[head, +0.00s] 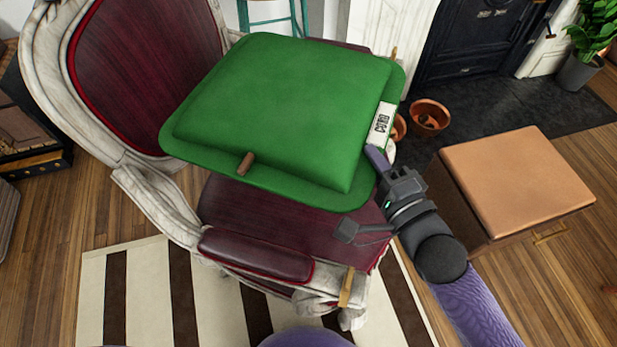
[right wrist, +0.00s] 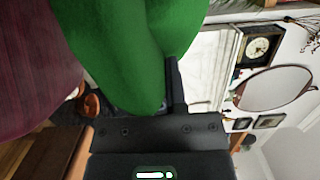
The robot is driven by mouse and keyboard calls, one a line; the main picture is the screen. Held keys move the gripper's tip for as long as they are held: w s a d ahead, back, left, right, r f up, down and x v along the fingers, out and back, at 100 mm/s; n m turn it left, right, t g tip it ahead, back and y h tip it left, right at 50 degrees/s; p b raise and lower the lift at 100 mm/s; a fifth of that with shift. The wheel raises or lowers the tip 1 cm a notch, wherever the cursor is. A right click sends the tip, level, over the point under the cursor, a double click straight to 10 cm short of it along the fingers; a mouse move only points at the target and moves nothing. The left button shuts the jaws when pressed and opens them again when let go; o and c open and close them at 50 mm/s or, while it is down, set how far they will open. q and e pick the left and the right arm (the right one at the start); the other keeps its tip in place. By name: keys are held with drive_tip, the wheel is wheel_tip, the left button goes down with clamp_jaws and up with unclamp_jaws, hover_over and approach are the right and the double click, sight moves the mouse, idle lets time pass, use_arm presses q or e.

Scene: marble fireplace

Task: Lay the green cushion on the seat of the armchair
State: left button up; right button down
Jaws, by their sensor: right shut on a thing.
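The green cushion (head: 285,105) has a flat rim, a small brown tab at its near edge and a white label at its right edge. It also fills the upper middle of the right wrist view (right wrist: 115,40). My right gripper (head: 379,168) is shut on the cushion's right edge, near the label. The cushion is over the dark red seat (head: 240,200) of the armchair (head: 145,205) and hides much of it. It appears held above the seat; I cannot tell whether any part touches it. The seat's near part shows bare. My left gripper is not in view.
The armchair's carved backrest (head: 140,70) rises at the left and its padded armrest (head: 255,255) is in front. A brown-topped cabinet (head: 515,180) stands right of my right arm. Terracotta pots (head: 429,116) are behind, near the fireplace. A striped rug (head: 145,290) lies below.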

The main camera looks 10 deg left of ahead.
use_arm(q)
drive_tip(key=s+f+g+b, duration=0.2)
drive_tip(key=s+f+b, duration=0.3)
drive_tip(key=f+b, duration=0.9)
use_arm(e)
drive_tip(key=shift+n+g+y, duration=0.5)
drive_tip(key=shift+n+y, duration=0.1)
drive_tip(key=shift+y, duration=0.2)
drive_tip(key=w+d+f, duration=0.1)
drive_tip(key=d+f, duration=0.1)
drive_tip(key=f, duration=0.5)
drive_tip(key=w+d+f, duration=0.1)
drive_tip(key=f, duration=0.7)
drive_tip(key=w+d+f, duration=0.2)
drive_tip(key=f, duration=0.5)
drive_tip(key=shift+d+f, duration=0.3)
wheel_tip(320, 180, down, 3)
drive_tip(key=shift+f+b, duration=0.2)
drive_tip(key=shift+b, duration=0.95)
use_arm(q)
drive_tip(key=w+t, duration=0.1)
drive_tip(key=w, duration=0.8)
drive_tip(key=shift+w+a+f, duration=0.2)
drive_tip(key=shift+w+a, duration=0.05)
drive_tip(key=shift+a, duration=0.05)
